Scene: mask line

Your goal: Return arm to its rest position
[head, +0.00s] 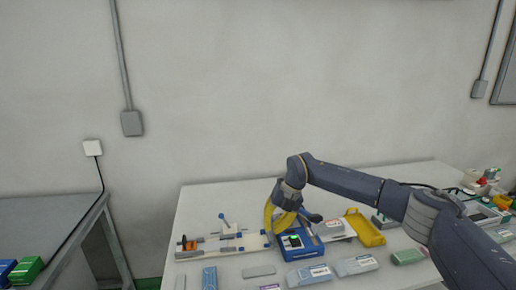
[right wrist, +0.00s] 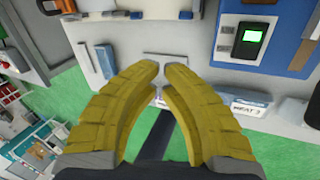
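My right arm reaches in from the right in the head view, and its gripper (head: 268,236) hangs low over the white table (head: 215,199), by the left side of a blue device with a lit green screen (head: 297,239). In the right wrist view the yellow fingers of the right gripper (right wrist: 162,68) curve inward. Their tips nearly meet, with only a thin gap and nothing held between them. The blue device shows at the upper right there (right wrist: 248,40), apart from the fingers. My left arm and gripper are out of view.
A fixture with blue handles (head: 226,236) stands left of the gripper. A yellow tray (head: 365,228) and several small boxes (head: 310,274) lie on the table. More equipment (head: 484,184) stands at the far right. A grey side table (head: 40,222) is at left. Space above the table is clear.

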